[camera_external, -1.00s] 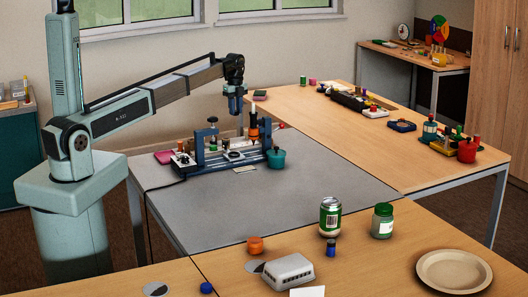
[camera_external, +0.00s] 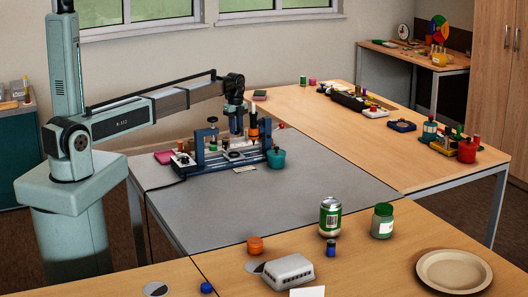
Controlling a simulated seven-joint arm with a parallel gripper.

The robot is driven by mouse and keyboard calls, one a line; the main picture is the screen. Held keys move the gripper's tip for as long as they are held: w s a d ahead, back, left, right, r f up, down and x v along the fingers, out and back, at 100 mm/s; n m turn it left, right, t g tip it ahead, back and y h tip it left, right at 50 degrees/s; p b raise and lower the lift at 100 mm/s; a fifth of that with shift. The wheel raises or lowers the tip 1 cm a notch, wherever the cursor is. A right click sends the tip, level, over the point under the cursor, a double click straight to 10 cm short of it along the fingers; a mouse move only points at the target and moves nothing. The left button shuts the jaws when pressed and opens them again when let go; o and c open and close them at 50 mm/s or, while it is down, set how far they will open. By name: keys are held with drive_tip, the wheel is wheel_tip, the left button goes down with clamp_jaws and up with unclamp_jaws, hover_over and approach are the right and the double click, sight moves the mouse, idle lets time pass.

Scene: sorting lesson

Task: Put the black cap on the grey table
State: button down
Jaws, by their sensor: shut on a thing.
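My gripper (camera_external: 237,130) points down over the blue workstation (camera_external: 215,163) at the back of the grey table (camera_external: 290,195). It is close above or among the parts of the workstation, just left of an orange-and-black upright tool (camera_external: 252,131). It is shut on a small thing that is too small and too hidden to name. I cannot make out the black cap for certain in this view. The grey table is bare across its front and right.
A teal pot (camera_external: 276,158) stands at the workstation's right end, and a pink item (camera_external: 163,157) lies to its left. A cable runs off the table's left side. Wooden tables adjoin the grey one, with a can (camera_external: 330,217) and jar (camera_external: 382,221) in front.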

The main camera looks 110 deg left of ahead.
drive_tip(key=shift+f, duration=1.45)
drive_tip(key=shift+f, duration=0.1)
drive_tip(key=c, duration=0.9)
unclamp_jaws()
wheel_tip(320, 180, up, 12)
